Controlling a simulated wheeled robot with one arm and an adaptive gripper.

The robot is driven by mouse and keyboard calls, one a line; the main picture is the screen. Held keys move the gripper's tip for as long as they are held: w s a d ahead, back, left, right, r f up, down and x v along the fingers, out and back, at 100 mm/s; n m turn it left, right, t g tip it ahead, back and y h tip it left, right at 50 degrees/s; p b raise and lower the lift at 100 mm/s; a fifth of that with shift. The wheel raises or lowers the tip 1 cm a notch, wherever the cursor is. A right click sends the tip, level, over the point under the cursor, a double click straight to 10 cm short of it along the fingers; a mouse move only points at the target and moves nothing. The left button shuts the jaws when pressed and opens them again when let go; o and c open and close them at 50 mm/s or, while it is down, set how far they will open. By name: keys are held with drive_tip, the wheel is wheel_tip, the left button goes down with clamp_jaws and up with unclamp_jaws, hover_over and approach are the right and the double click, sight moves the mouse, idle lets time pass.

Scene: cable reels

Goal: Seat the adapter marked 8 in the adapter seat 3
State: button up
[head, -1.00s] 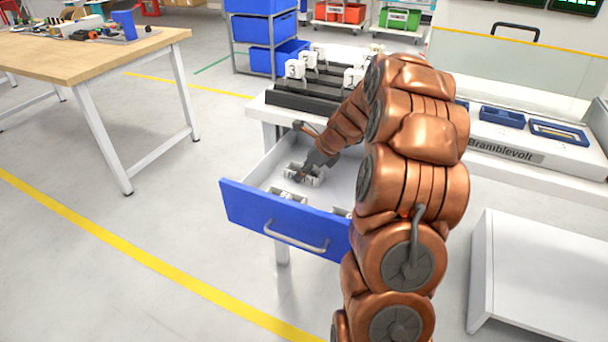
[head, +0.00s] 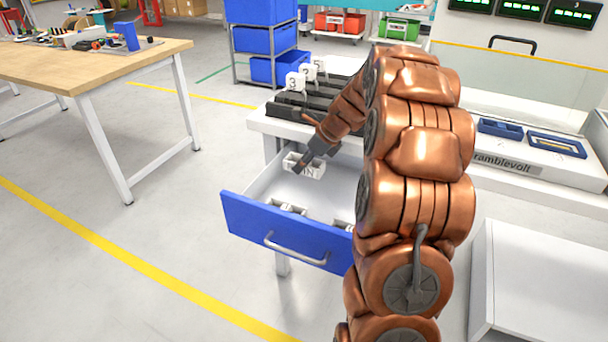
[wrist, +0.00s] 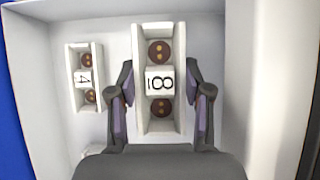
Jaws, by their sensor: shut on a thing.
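The adapter marked 8 (wrist: 159,48) is a white block with two round brown sockets. It stands between the two fingers of my gripper (wrist: 160,98) in the wrist view. My gripper (head: 299,170) is shut on it, and the adapter (head: 313,172) shows in the head view at the back of the open drawer, apparently lifted a little. The number 3 tag (head: 293,82) stands on the dark rack on the bench; the seat behind it is partly hidden by my arm.
The blue-fronted drawer (head: 285,232) is open and holds other white adapters, one marked 4 (wrist: 84,77). My arm hides part of the bench. A wooden table (head: 90,65) stands at left, with clear floor between.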

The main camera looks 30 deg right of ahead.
wheel_tip(320, 180, up, 10)
drive_tip(key=shift+f+p, duration=0.1)
drive_tip(key=shift+p, duration=0.4)
drive_tip(key=shift+r+p, duration=0.6)
drive_tip(key=shift+p, duration=0.15)
drive_tip(key=shift+f, duration=0.15)
